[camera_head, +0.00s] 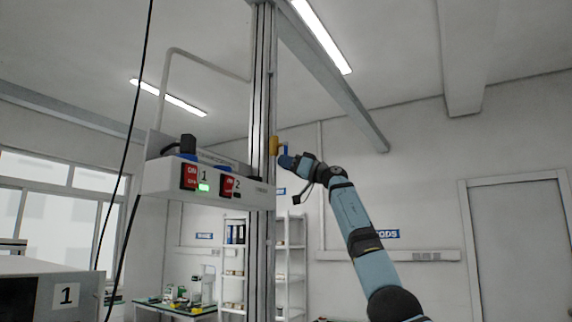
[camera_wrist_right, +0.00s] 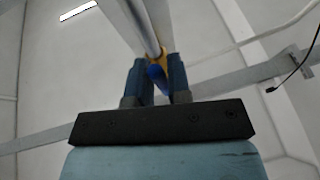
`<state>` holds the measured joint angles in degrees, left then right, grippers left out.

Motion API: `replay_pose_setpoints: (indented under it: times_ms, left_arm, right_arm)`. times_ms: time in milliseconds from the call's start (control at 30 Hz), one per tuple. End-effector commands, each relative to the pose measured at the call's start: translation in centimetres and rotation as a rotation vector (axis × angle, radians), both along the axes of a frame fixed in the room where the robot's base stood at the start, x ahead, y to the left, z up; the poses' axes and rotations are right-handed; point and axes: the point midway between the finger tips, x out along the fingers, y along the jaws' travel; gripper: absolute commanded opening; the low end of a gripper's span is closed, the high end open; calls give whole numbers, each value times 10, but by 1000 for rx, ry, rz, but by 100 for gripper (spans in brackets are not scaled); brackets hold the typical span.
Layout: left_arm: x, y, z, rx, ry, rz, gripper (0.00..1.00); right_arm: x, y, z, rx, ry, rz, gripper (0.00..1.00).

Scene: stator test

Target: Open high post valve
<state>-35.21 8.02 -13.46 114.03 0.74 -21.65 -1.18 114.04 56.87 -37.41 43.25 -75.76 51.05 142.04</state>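The valve (camera_head: 274,145) is a yellow body high on the tall metal post (camera_head: 263,90), with a blue handle (camera_head: 284,150) at its right side. My right gripper (camera_head: 284,161) is raised to the valve, just below and beside the handle. In the right wrist view, the blue handle (camera_wrist_right: 157,75) lies between the two fingers of my right gripper (camera_wrist_right: 158,72), with the yellow valve body (camera_wrist_right: 155,54) just past it. The fingers stand apart; whether they touch the handle cannot be told. My left gripper is not in view.
A white box (camera_head: 222,192) with red switches, labelled 1 and 2, is at the post's left; a green light shows by switch 1. A pipe (camera_head: 205,62) and black cables hang at left. Shelves (camera_head: 290,255) stand behind. The space right of my arm looks free.

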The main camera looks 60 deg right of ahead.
Motion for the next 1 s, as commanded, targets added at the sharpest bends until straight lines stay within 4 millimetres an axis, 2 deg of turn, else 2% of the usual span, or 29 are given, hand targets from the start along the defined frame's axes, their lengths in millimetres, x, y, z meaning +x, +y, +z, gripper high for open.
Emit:
replay_pose_setpoints:
  times_ms: [33, 67, 100, 367, 467, 567, 800, 1000]
  left_arm:
    - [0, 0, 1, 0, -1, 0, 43]
    - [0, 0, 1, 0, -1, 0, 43]
    - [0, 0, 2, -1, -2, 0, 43]
    - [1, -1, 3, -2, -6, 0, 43]
    - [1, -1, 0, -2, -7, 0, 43]
    - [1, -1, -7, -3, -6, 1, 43]
    - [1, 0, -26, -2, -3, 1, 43]
    - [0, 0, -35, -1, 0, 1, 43]
  right_arm:
    - [-1, 0, 2, 0, -2, 1, 30]
    - [-1, 0, 2, -1, -1, 1, 36]
    - [0, 0, 1, -1, 0, 1, 38]
    - [-1, 0, -1, -3, 2, 0, 38]
    - [-7, -3, -5, -3, 2, -1, 38]
    - [-20, -7, -13, -5, 2, -3, 38]
    - [-69, -20, -34, -5, 1, -3, 38]
    - [-103, -28, -48, -5, 3, -1, 38]
